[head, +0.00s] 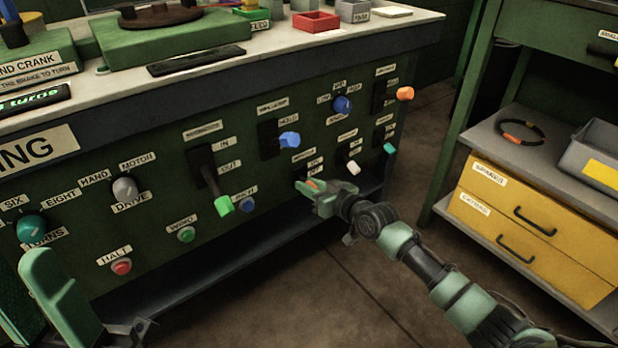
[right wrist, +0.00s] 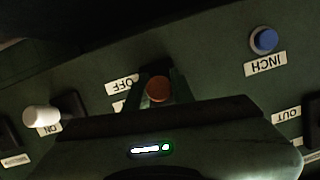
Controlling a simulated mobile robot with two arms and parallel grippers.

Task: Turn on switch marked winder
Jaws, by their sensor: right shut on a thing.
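A small switch with an orange-brown tip sits low on the green machine panel, right of the middle in the head view. Its label there is too small to read. My right gripper (head: 318,190) reaches the panel and is shut on this switch. In the right wrist view the switch's round tip (right wrist: 158,88) shows between the two fingers, beside an upside-down OFF label (right wrist: 122,85). The fingers hide the switch's base.
A white-tipped switch (head: 353,167) stands just right of my right gripper, with a teal one (head: 390,148) beyond. A blue INCH button (head: 247,204) and a green-handled lever (head: 222,205) are to the left. A yellow drawer unit (head: 530,220) stands at the right.

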